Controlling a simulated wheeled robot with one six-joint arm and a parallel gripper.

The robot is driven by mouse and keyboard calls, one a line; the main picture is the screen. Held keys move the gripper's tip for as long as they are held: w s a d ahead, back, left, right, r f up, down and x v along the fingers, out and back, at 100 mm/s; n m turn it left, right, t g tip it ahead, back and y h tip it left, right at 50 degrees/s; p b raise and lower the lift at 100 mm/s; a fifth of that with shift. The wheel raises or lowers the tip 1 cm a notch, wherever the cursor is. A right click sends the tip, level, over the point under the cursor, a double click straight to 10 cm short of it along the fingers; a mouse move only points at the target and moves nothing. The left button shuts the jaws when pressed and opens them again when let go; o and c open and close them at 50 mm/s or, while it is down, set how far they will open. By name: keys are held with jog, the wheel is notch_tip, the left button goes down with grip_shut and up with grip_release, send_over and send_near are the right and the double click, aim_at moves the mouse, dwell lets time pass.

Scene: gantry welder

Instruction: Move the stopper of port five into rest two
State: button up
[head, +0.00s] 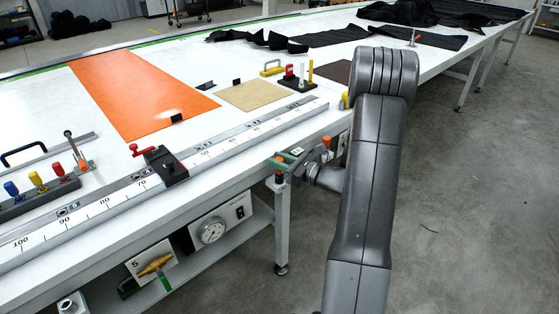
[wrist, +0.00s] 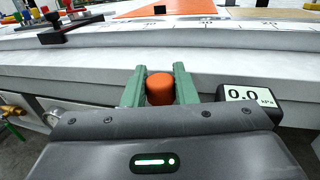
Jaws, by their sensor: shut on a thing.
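My gripper (wrist: 160,90) has two green fingers. They are shut on an orange stopper (wrist: 159,88), whose rounded top shows between the fingertips in the wrist view. Its lower part is hidden by the gripper body, so I cannot tell whether it sits in a port. In the head view my gripper (head: 284,160) is at the front edge of the white table (head: 185,215), with its fingers pointing left. A panel marked 5 (head: 152,265) with a brass valve is below the table edge, to the lower left. I cannot pick out a rest marked two.
A black block with a red lever (head: 166,165) sits on the long ruler (head: 110,203). A rack with coloured knobs (head: 38,192) is at left. A pressure gauge (head: 212,231) is under the edge.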

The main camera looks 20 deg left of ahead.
jog(key=shift+f+b, duration=1.1)
jog(key=shift+f, duration=0.25)
jog(key=o, duration=1)
jog(key=shift+o, duration=0.2)
jog(key=s+d+b, duration=0.1)
jog(key=s+d, duration=0.1)
jog(key=d, duration=1.1)
jog(key=shift+d, duration=0.35)
jog(key=shift+w+a, duration=0.1)
jog(key=a, duration=0.4)
jog(key=w+a+p, duration=0.1)
jog(key=a, duration=0.8)
jog(key=shift+w+a+r, duration=0.15)
jog(key=shift+w+a, duration=0.25)
jog(key=shift+d+r+p, duration=0.15)
jog(key=shift+r+p, duration=0.1)
jog(key=shift+p, duration=0.1)
